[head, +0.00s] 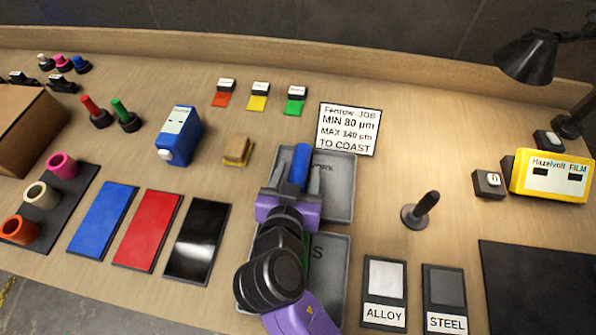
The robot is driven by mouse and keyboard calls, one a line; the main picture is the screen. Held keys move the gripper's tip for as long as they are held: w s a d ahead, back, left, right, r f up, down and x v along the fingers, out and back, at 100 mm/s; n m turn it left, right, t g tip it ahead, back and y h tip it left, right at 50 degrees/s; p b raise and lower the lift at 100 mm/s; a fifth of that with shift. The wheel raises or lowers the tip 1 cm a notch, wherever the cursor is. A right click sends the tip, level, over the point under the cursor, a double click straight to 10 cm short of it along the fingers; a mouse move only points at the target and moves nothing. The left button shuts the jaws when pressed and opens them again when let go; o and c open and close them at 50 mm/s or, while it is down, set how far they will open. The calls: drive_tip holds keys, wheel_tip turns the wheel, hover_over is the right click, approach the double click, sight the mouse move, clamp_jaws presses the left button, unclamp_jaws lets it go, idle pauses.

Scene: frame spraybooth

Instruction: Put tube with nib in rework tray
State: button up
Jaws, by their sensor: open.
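My gripper (294,178) is open above the left part of the upper grey tray (340,201). A blue tube (301,158) lies between and just beyond its fingers; I cannot tell whether it touches the tray floor or a finger. No nib can be made out on it. The upper tray's label is partly covered, with only its end showing. The lower grey tray (330,290) has a label ending in "S", and a bit of something green (306,246) shows there beside my arm. My arm hides much of both trays' left sides.
Pink (62,165), cream and orange rings stand on a dark strip at left. Blue, red and black panels (197,242) lie left of the trays. A black-handled stand (420,211) is right of them. A job sign (348,129) lies behind. Bare table separates these.

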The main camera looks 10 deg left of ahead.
drive_tip(key=v, duration=1.1)
drive_tip(key=shift+s+r+b, duration=0.2)
drive_tip(key=shift+s+b, duration=0.15)
